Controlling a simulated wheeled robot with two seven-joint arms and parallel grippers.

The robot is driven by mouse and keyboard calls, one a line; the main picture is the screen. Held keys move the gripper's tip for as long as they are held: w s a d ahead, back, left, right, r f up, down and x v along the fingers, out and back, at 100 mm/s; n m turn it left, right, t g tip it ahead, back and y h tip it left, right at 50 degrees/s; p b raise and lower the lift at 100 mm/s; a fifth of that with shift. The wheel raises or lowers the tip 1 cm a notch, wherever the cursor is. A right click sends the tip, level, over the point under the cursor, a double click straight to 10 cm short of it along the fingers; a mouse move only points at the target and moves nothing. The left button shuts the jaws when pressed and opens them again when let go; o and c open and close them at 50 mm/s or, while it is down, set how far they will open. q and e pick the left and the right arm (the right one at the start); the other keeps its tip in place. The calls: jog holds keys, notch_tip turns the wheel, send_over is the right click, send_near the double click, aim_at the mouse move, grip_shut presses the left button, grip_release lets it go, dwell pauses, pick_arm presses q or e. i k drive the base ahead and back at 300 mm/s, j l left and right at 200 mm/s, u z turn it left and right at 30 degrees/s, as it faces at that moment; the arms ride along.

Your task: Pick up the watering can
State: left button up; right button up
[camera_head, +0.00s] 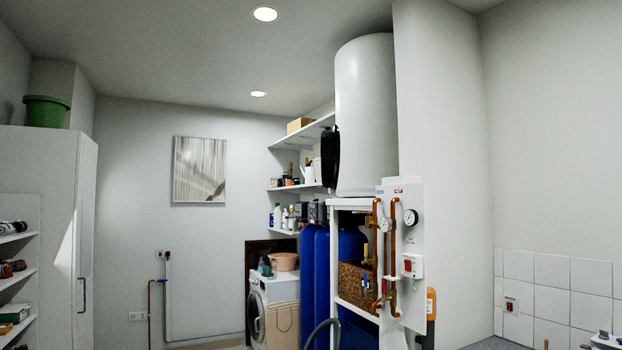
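A small white vessel with what looks like a spout (308,174) stands on the middle wall shelf, left of the big white cylinder. It may be the watering can, but it is too small to be sure. Items beside it and the cylinder's edge partly crowd it. Neither of my grippers shows in the head view.
Blue vessels (308,285) and a white frame with copper pipes (382,255) stand in front of the shelves' right side. A white cabinet (60,180) bearing a green tub (46,111) is at left.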

aim_at(310, 176)
jog(key=i+j+u, duration=0.2)
jog(key=i+u, duration=0.2)
jog(key=i, duration=0.55)
jog(key=i+l+u, duration=0.1)
jog(key=i+u, duration=0.35)
jog(key=i, duration=0.5)
jog(key=i+u, duration=0.1)
jog(key=i, duration=0.75)
jog(key=i+l+u, duration=0.15)
jog(key=i, duration=0.7)
jog(key=i+z, duration=0.1)
jog(key=i, duration=0.45)
jog(key=i+j+z, duration=0.1)
jog(key=i, duration=0.45)
jog(key=i+j+z, duration=0.1)
jog(key=i, duration=0.45)
jog(key=i+l+z, duration=0.15)
jog(key=i+z, duration=0.8)
jog(key=i, duration=0.15)
jog(key=i+j+z, duration=0.3)
jog(key=i+z, duration=0.2)
jog(key=i, duration=0.05)
